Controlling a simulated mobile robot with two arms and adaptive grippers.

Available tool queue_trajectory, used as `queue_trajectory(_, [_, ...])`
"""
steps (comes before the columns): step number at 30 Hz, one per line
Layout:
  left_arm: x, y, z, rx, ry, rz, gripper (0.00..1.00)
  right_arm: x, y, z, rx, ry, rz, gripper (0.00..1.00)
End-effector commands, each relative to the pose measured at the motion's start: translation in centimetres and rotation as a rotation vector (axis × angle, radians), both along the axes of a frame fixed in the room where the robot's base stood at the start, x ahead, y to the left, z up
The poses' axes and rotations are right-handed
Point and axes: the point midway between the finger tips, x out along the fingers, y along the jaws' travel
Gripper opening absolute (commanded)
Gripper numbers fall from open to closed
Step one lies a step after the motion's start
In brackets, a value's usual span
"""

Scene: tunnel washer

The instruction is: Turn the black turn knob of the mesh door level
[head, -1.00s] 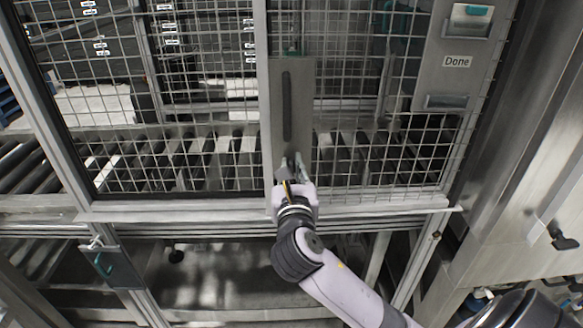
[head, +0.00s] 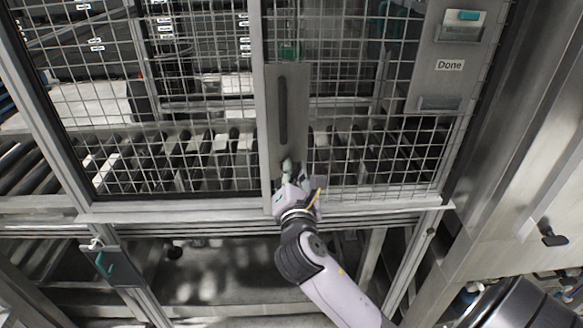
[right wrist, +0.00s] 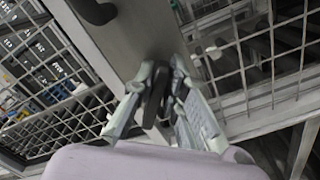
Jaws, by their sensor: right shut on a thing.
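The mesh door (head: 205,95) stands in front of me, with a grey metal plate (head: 298,90) on its upright. My right gripper (head: 289,168) is at the plate's lower end. In the right wrist view its two fingers (right wrist: 163,75) are shut on the black turn knob (right wrist: 154,98), one on each side. There the knob stands slanted to the plate's long edges. In the head view the gripper largely hides the knob. My left gripper is in neither view now.
A long dark handle (head: 283,110) is on the plate above my gripper. A "Done" panel (head: 440,85) is at the right. A ledge (head: 380,207) runs below the mesh, and dark rollers (head: 215,150) lie behind it.

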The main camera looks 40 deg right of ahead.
Motion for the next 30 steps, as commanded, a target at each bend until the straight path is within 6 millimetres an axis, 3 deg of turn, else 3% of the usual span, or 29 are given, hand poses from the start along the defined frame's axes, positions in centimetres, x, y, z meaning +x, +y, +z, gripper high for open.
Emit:
queue_trajectory(18, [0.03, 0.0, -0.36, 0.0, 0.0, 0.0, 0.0, -0.29, -0.49, -0.5, 0.492, -0.312, 0.001, 0.0])
queue_trajectory(30, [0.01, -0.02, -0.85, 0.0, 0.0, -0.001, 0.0, -0.37, -0.66, -0.76, 0.707, -0.449, 0.002, 0.0])
